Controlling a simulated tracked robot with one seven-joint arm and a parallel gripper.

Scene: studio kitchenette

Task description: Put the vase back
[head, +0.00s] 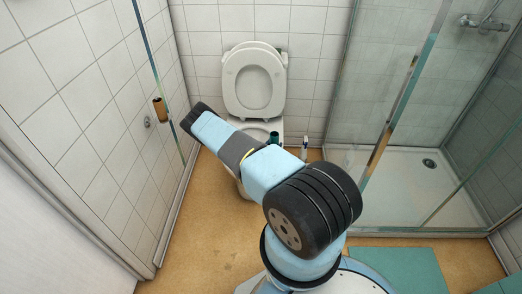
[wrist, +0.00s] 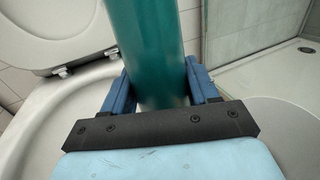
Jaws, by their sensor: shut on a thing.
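A teal, cylinder-shaped vase (wrist: 148,45) fills the middle of the wrist view, with its top cut off by the frame. My gripper (wrist: 162,82) is shut on it, with one blue finger on each side. In the head view a small teal piece (head: 274,138) shows beside my arm, in front of the toilet; it looks like the held vase. My arm hides most of that area, and my gripper cannot be made out there.
A toilet (head: 254,82) with its seat raised stands at the back wall. A small dark green thing (head: 283,57) shows behind its seat. A glass-walled shower tray (head: 400,177) is on the right. A brown roll (head: 160,110) hangs left. A teal mat (head: 398,270) lies front right.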

